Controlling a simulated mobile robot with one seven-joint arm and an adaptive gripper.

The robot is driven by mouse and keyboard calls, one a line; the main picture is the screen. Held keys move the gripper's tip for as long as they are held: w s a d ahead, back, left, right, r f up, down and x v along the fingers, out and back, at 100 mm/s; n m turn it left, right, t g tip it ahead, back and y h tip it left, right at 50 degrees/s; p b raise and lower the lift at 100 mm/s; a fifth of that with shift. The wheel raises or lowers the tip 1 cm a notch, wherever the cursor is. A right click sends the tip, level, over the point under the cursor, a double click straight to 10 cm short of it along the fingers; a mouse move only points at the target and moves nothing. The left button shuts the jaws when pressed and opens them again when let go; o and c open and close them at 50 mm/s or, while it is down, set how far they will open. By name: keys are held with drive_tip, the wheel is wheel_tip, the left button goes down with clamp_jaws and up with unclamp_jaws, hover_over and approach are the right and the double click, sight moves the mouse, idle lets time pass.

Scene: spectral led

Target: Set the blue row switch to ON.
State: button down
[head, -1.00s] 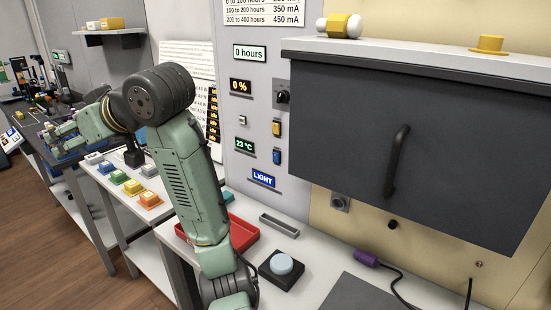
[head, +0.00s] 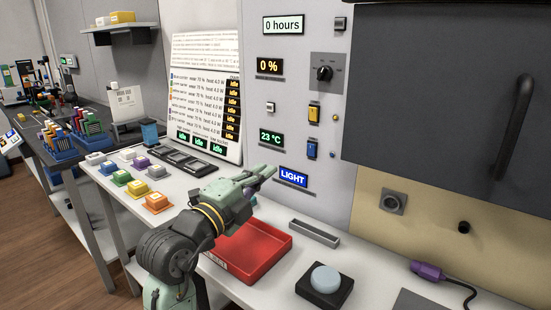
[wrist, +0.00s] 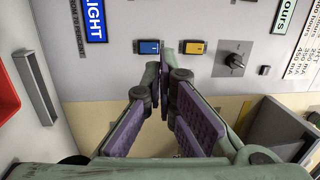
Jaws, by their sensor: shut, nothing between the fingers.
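The blue row switch (head: 312,148) is a small blue rocker on the grey wall panel, below a yellow switch (head: 314,113) and above the lit LIGHT sign (head: 293,177). I cannot tell which way it is set. In the wrist view the blue switch (wrist: 149,47) lies just beyond my fingertips, beside the yellow switch (wrist: 195,47). My gripper (head: 272,170) is shut and empty, pointing at the panel to the lower left of the blue switch. In the wrist view my gripper (wrist: 161,66) appears close to the switch; contact cannot be made out.
A rotary knob (head: 324,73) sits above and right of the switches. A dark cabinet door with a handle (head: 514,128) juts out at the right. A red tray (head: 262,250), a grey channel (head: 314,233) and a round button (head: 325,279) are on the bench below.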

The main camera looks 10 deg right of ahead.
drive_tip(key=s+m, duration=0.1)
drive_tip(key=g+h+p, duration=0.1)
drive_tip(key=p, duration=0.5)
approach(311, 150)
drive_tip(key=w+d+r, duration=0.2)
drive_tip(key=d, duration=0.1)
drive_tip(key=w+d+r, duration=0.1)
drive_tip(key=shift+d, duration=0.4)
drive_tip(key=shift+w+d, duration=0.35)
drive_tip(key=shift+f, duration=0.1)
